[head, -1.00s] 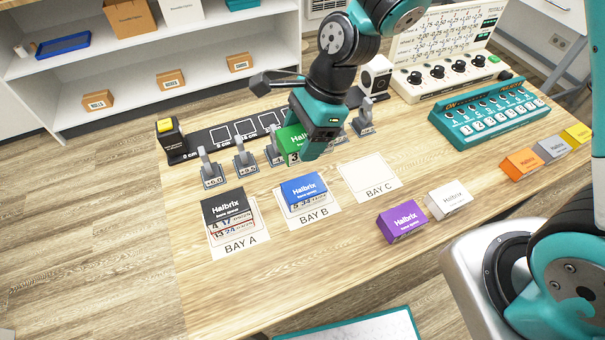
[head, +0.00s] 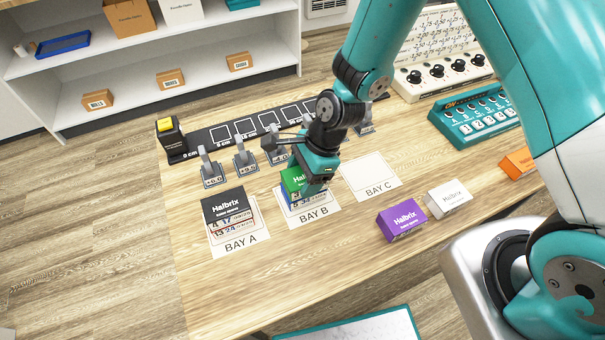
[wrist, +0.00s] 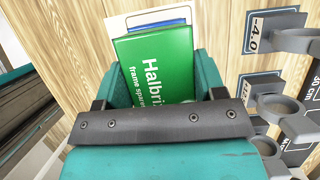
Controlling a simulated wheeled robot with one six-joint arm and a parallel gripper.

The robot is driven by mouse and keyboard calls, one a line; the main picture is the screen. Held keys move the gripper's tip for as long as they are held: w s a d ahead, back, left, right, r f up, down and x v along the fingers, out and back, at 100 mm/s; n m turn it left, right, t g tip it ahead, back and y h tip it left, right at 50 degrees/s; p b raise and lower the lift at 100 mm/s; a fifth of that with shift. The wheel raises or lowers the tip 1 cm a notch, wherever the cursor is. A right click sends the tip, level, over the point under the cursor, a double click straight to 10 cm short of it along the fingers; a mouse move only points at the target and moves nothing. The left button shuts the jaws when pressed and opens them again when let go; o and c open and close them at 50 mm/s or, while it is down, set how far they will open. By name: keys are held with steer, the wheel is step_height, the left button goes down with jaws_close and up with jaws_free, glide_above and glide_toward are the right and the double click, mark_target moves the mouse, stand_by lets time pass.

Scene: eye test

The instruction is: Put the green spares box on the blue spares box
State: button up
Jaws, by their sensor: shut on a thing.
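The green spares box (head: 291,179) is between the jaws of my gripper (head: 308,182), over BAY B. In the wrist view the green box (wrist: 155,62) lies between both fingers (wrist: 160,80), its top label showing. The blue spares box (head: 290,196) is on the BAY B card, mostly hidden under the green box and my gripper. A thin blue edge of it (wrist: 160,27) shows past the green box in the wrist view. The green box looks roughly lined up over the blue one. I cannot tell whether they touch.
A black box (head: 225,206) stands in BAY A at the left, apparently on a red-edged one. The BAY C card (head: 370,177) is bare. Purple (head: 402,218) and white (head: 448,198) boxes stand at the right. Small grey posts (head: 244,157) line the ruler strip behind.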

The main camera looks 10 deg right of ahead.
steer(key=shift+f, duration=0.1)
steer(key=o, duration=1)
steer(key=shift+c, duration=0.2)
steer(key=s+v, duration=0.1)
steer(key=v, duration=1.1)
steer(key=s+d+r+n, duration=0.1)
steer(key=s+r+n, duration=1.3)
steer(key=n, duration=0.8)
step_height(320, 180, up, 3)
steer(key=shift+s+d+r+n+t+b, duration=0.2)
steer(key=shift+s+d+n+t+b, duration=0.1)
steer(key=shift+s+d+n+t, duration=0.1)
